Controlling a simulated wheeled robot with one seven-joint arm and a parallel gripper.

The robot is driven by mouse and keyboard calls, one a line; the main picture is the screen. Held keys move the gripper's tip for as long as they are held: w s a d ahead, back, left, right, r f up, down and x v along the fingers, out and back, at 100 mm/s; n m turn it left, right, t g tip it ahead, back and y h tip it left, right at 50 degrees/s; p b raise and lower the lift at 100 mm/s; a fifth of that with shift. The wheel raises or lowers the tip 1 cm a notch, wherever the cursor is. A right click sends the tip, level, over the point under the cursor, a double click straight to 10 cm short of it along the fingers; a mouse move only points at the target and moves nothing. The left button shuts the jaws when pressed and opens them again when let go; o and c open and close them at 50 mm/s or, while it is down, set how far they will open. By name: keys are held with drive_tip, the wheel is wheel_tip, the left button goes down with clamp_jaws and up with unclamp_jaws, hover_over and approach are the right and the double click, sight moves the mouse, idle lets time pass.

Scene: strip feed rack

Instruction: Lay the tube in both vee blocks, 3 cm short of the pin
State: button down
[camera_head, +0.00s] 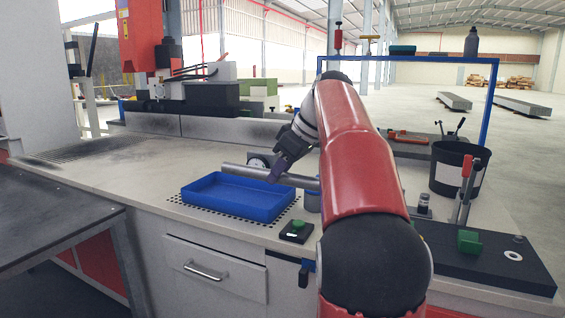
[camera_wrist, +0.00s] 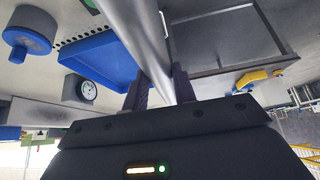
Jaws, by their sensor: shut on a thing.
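My gripper (camera_head: 279,167) is shut on the grey metal tube (camera_head: 245,174), above the far side of the blue tray. The tube lies roughly level, and its right end runs behind my arm. In the wrist view the tube (camera_wrist: 140,28) passes between the two fingers of my gripper (camera_wrist: 160,88) and out of the top of the picture. A green notched block (camera_head: 469,241), which looks like a vee block, stands on a dark plate (camera_head: 485,262) at the right. I cannot make out a second vee block or be sure of the pin; my arm hides part of the plate.
The blue tray (camera_head: 222,213) sits below the tube, with a dial gauge (camera_wrist: 87,90) close by. A black button box (camera_head: 296,232) stands at the bench's front edge.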

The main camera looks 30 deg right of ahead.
drive_tip(key=s+a+f+m+h, duration=0.1)
drive_tip(key=a+f, duration=0.4)
drive_tip(key=f, duration=1)
drive_tip(key=s+a+f+m+h, duration=0.1)
drive_tip(key=a+f+m, duration=0.2)
drive_tip(key=f, duration=1.2)
drive_tip(key=s+a+f+m+t+h, duration=0.1)
drive_tip(key=a+f, duration=0.6)
drive_tip(key=f, duration=0.8)
drive_tip(key=shift+s+m+h, duration=0.4)
drive_tip(key=shift+s+m, duration=0.05)
drive_tip(key=shift+m, duration=0.65)
